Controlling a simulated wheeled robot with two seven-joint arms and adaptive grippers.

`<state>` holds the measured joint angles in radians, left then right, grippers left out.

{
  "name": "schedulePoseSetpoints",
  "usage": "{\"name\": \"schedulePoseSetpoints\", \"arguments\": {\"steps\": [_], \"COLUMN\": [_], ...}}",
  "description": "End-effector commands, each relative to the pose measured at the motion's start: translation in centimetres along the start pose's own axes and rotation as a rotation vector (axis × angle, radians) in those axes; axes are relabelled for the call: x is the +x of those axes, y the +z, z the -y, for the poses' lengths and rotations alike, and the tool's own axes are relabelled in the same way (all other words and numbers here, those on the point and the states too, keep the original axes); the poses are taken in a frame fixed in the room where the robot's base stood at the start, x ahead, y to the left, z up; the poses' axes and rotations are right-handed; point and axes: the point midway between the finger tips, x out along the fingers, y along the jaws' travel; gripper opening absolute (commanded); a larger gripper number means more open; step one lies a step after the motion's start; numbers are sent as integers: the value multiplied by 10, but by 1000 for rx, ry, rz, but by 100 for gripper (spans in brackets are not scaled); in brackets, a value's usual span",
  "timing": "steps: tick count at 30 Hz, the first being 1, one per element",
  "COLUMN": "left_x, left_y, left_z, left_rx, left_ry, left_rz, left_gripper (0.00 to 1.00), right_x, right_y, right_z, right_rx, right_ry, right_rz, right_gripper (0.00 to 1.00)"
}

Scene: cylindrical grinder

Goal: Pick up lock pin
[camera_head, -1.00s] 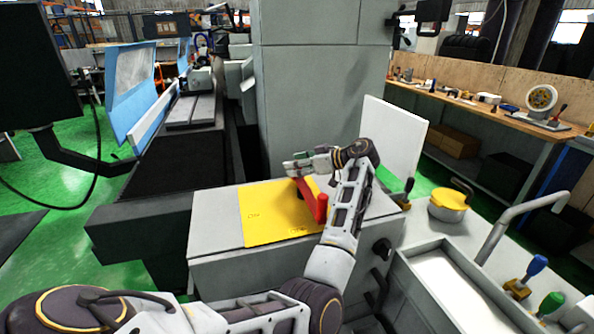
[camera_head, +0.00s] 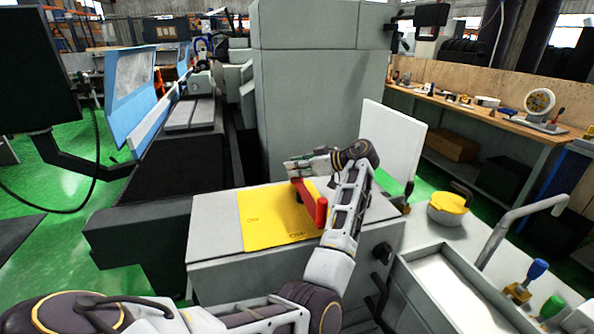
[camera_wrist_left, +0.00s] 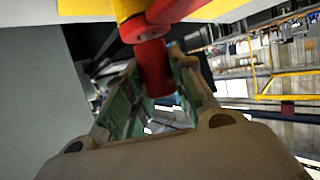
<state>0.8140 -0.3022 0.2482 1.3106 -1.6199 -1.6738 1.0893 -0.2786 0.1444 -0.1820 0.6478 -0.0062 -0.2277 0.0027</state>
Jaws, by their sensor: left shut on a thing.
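The lock pin (camera_head: 311,201) is a red piece with a bar and a thicker cylindrical end. In the head view it is over the yellow sheet (camera_head: 262,222) on the grey machine top. My left gripper (camera_head: 296,170) is shut on it at the far end of the bar. In the left wrist view the red pin (camera_wrist_left: 154,66) sits between the fingers of my left gripper (camera_wrist_left: 157,95). The fingers hide part of it. I cannot tell whether the pin touches the sheet. My right gripper is not in view.
A grey machine column (camera_head: 318,95) stands just behind. A white panel (camera_head: 391,148) rises at the right. A pot with a yellow lid (camera_head: 449,203), a sink (camera_head: 447,285) and a curved tap (camera_head: 520,215) are further right. The left part of the machine top is clear.

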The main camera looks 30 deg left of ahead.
Motion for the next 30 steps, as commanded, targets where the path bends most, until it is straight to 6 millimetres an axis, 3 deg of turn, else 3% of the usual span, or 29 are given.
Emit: {"name": "schedulePoseSetpoints", "arguments": {"steps": [9,18,30], "left_x": [-16,-31,-36], "left_y": [-39,-75,-86], "left_z": [0,0,0], "left_rx": [-5,-3,-2], "left_ry": [1,1,0], "left_rz": [-2,-1,-1], "left_gripper": [0,0,0], "right_x": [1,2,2], "right_y": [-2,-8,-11], "right_z": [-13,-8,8], "right_rx": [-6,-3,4], "right_ry": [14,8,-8], "right_rz": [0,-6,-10], "right_gripper": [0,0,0]}}
